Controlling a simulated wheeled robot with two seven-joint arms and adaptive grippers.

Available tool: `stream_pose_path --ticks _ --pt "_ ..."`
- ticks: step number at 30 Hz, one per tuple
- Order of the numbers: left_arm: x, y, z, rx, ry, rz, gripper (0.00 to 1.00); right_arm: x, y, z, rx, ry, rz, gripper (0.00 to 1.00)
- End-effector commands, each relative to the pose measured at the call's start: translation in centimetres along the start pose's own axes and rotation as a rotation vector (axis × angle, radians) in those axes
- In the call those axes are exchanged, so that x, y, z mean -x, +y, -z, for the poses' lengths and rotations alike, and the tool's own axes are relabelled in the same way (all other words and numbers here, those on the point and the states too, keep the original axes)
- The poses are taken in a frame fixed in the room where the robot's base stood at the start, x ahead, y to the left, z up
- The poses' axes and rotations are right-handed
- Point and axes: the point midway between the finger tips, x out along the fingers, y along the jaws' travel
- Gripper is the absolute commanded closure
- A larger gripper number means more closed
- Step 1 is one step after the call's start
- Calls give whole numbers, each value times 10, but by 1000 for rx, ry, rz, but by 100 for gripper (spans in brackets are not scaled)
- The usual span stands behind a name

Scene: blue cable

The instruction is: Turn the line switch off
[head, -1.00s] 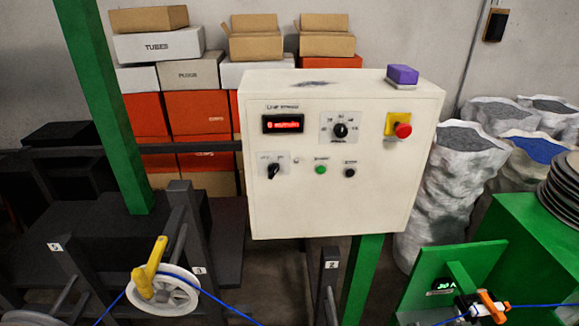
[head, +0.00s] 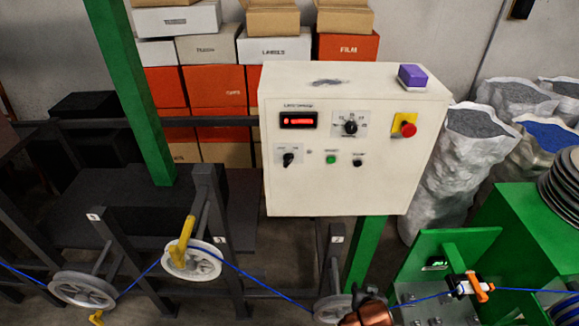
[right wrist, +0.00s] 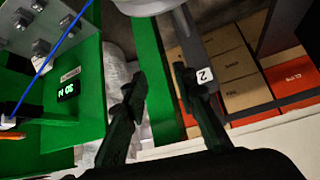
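The cream control box (head: 355,190) stands on a green post. A black rotary knob (head: 288,159) with small unreadable labels sits at its lower left and looks like a line switch; I cannot read its setting. Another black selector knob (head: 351,127) is at the upper middle. My right gripper (head: 370,292) enters at the bottom edge of the head view, well below the box and apart from it. In the right wrist view its two dark fingers (right wrist: 158,80) are spread with nothing between them. My left gripper is out of view.
A red emergency button (head: 408,130), green button (head: 331,160) and lit red display (head: 298,120) share the panel. A purple block (head: 412,75) sits on top. Blue cable (head: 262,286) runs over white pulleys (head: 191,259) below. A green machine (head: 520,235) stands right.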

Motion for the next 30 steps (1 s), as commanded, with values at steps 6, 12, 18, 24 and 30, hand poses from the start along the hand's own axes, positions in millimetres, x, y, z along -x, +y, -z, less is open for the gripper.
stream_pose_path --ticks 6,12,18,24,30 --pt "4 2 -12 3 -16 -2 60 20 -59 82 -87 162 39 74" --pt "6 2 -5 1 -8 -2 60 57 -132 166 -179 349 114 74" --pt "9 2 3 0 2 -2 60 138 -227 261 -289 598 263 74" --pt "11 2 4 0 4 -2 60 200 -282 303 -350 742 383 74" --pt "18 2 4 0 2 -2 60 203 -294 320 -360 766 404 74"
